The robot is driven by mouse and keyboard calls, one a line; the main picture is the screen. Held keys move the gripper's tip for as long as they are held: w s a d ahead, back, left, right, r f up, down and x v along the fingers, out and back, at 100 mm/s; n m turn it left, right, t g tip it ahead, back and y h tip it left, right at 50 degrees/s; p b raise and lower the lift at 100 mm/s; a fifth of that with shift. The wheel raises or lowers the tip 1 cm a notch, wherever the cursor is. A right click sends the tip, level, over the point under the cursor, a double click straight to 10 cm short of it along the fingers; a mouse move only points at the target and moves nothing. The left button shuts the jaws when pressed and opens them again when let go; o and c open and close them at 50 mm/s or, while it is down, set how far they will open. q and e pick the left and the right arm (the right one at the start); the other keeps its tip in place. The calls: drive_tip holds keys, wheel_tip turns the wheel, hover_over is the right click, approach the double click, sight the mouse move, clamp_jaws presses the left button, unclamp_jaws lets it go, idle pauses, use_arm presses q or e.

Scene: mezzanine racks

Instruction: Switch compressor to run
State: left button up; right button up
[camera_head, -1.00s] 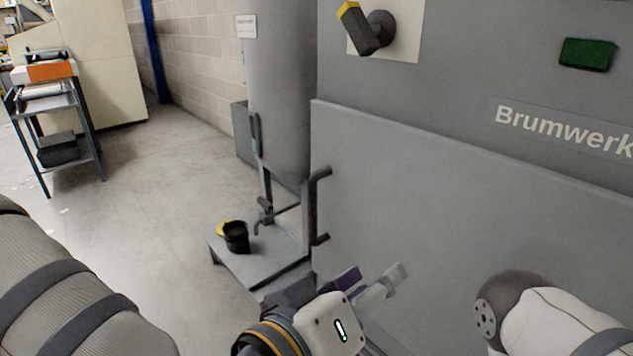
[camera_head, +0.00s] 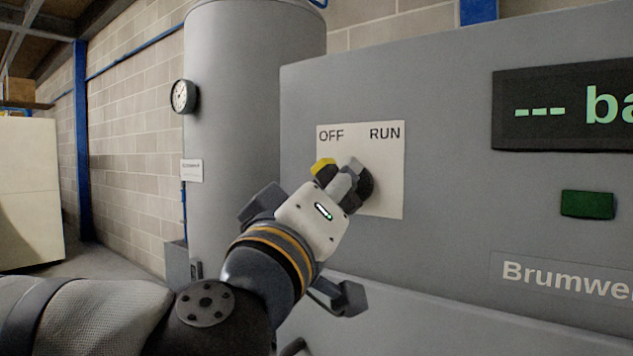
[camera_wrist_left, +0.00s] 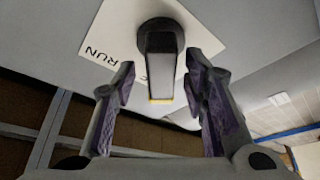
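The compressor (camera_head: 440,130) is a grey cabinet with a white OFF/RUN plate (camera_head: 385,190) on its front. The dark rotary switch on the plate has a yellow tip (camera_head: 322,166), which points up-left below OFF. My left gripper (camera_head: 345,187) is at the switch and hides part of it in the head view. In the left wrist view its purple-padded fingers (camera_wrist_left: 162,80) are open on either side of the switch handle (camera_wrist_left: 160,66), with visible gaps between pads and handle. My right gripper is not in view.
A dark display (camera_head: 565,110) with green characters, partly cut off, and a green button (camera_head: 587,205) are right of the plate. A grey tank (camera_head: 240,90) with a gauge (camera_head: 184,96) stands to the left, before a block wall (camera_head: 130,130).

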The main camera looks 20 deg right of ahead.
use_arm(q)
drive_tip(key=shift+w+d+r, duration=0.1)
drive_tip(key=shift+w+d, duration=0.2)
drive_tip(key=shift+w, duration=0.15)
clamp_jaws()
